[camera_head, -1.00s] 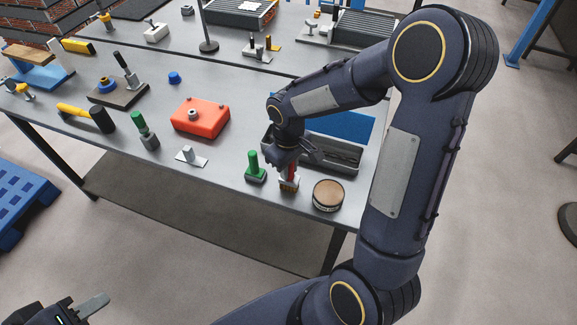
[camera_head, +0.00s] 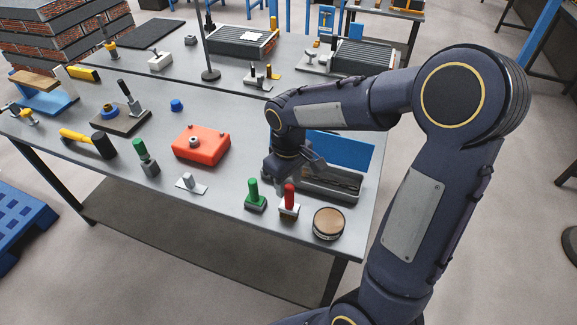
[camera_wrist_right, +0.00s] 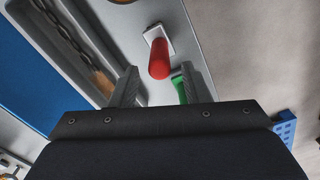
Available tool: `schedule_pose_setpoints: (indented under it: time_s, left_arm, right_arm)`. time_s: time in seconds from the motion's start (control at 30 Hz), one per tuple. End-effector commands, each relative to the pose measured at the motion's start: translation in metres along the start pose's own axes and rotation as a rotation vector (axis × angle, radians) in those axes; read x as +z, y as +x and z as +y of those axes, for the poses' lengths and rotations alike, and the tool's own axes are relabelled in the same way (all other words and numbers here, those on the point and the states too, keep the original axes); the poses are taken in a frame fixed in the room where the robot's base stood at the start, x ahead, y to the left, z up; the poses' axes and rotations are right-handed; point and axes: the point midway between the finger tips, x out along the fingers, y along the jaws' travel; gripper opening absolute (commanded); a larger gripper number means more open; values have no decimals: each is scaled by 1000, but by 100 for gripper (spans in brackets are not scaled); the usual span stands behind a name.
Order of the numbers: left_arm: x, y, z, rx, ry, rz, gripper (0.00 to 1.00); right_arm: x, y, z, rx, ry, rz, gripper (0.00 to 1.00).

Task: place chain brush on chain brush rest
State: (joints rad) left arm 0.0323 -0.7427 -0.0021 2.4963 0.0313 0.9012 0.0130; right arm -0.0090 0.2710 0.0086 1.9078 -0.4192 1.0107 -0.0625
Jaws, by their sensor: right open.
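The chain brush, which I take to be the red-handled tool (camera_head: 289,194), stands upright at the table's front edge. Its base sits on a small white, brown-fronted block (camera_head: 288,211), which I take to be the rest; the contact is too small to see clearly. My right gripper (camera_head: 282,181) is open and empty, just above and behind the red handle. In the right wrist view, the red handle (camera_wrist_right: 159,60) stands on a white square plate (camera_wrist_right: 158,36), ahead of and between the open fingers (camera_wrist_right: 158,88). My left gripper is out of view.
A green-handled tool (camera_head: 254,194) stands close left of the red one, and a round wooden-topped tin (camera_head: 328,224) close right. A grey tray (camera_head: 335,195) lies behind. A red box (camera_head: 201,146) and a small white stand (camera_head: 190,185) are further left.

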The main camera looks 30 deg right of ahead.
Motion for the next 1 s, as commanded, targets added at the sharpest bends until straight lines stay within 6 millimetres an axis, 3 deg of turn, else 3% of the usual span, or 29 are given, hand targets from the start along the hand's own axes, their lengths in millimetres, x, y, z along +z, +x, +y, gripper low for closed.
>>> schedule_pose_setpoints:
  time_s: [0.2, 0.47, 0.63, 0.8, 1.0]
  left_arm:
    - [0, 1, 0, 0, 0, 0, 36]
    - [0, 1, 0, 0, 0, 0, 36]
    - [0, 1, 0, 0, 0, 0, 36]
    - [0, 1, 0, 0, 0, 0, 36]
    - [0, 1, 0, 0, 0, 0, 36]
  right_arm:
    - [-1, -43, 0, 1, -1, 3, 43]
    - [9, -67, -2, -11, 18, 23, 43]
    - [56, -85, -19, -78, 127, 152, 43]
    - [110, -89, -51, -178, 281, 332, 43]
    - [144, -79, -82, -264, 410, 484, 43]
